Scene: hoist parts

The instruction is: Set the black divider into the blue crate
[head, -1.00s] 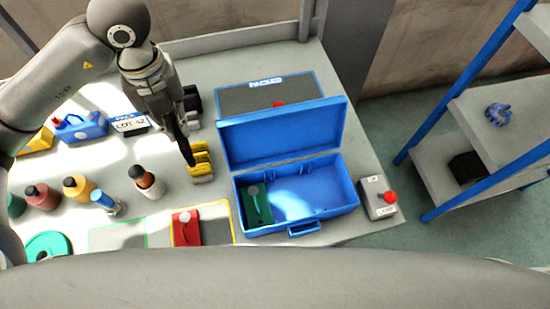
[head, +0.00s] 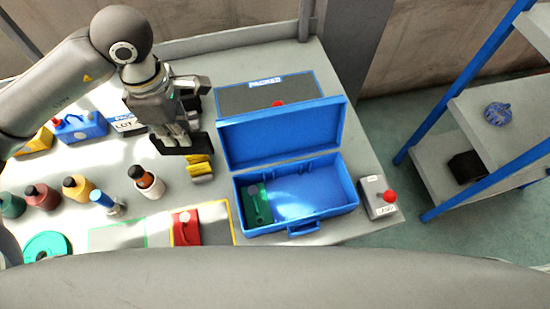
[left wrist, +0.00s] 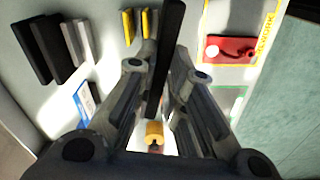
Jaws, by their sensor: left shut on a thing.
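My left gripper (head: 178,135) is shut on the black divider (head: 170,148) and holds it over the table, left of the blue crate. In the left wrist view the black divider (left wrist: 172,42) shows edge-on, a long dark slab between the fingers. The blue crate (head: 298,218) stands on the table with its lid (head: 283,135) raised at the back. A green piece with a pale round spot (head: 257,204) lies in its left end. The rest of its inside is bare. My right gripper is not in view.
Yellow blocks (head: 199,168) stand close beside the held divider. Several bottles (head: 77,189) stand at left, and a red part (head: 186,228) lies in front. A box with a red button (head: 378,197) sits right of the crate.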

